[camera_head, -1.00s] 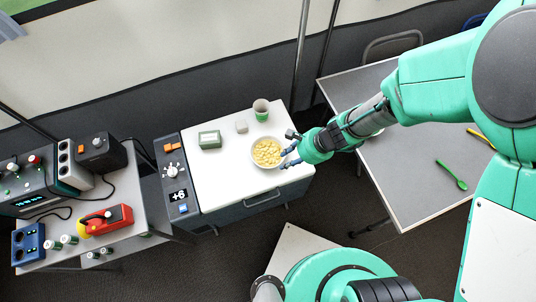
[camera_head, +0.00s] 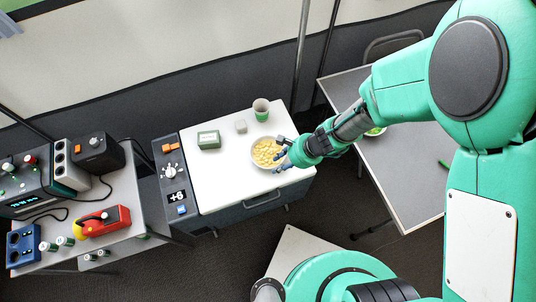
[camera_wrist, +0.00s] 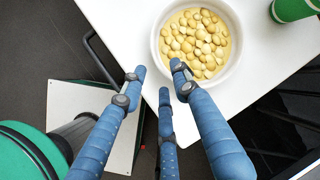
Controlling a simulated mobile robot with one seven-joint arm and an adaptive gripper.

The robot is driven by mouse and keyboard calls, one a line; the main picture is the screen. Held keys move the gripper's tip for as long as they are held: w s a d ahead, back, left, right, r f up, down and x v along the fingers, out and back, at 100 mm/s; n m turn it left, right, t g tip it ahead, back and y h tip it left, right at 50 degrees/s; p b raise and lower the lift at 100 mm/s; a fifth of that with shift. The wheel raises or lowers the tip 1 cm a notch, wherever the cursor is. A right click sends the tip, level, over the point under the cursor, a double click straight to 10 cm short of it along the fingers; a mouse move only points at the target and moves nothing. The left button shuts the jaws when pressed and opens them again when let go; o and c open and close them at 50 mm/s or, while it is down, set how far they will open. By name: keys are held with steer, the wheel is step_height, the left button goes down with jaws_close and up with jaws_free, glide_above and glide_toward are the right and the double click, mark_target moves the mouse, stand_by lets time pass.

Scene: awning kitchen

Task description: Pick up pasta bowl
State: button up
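The pasta bowl (camera_head: 266,152) is a white bowl filled with yellow pasta pieces. It stands upright on the white top of the cabinet (camera_head: 225,188), near its right side. In the wrist view the bowl (camera_wrist: 234,66) is at the top centre, just past my fingertips. My gripper (camera_head: 283,155) is at the bowl's right side in the head view. In the wrist view its blue fingers (camera_wrist: 160,80) are spread apart with nothing between them. Two fingertips are close to the bowl's near rim; I cannot tell whether they touch it.
A control panel (camera_head: 172,172) borders the cabinet on the left. A grey table (camera_head: 400,185) is on the right.

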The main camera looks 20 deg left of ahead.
mark_target(268, 154)
steer(key=shift+b+x, duration=0.35)
steer(key=shift+x, duration=1.1)
jaws_close()
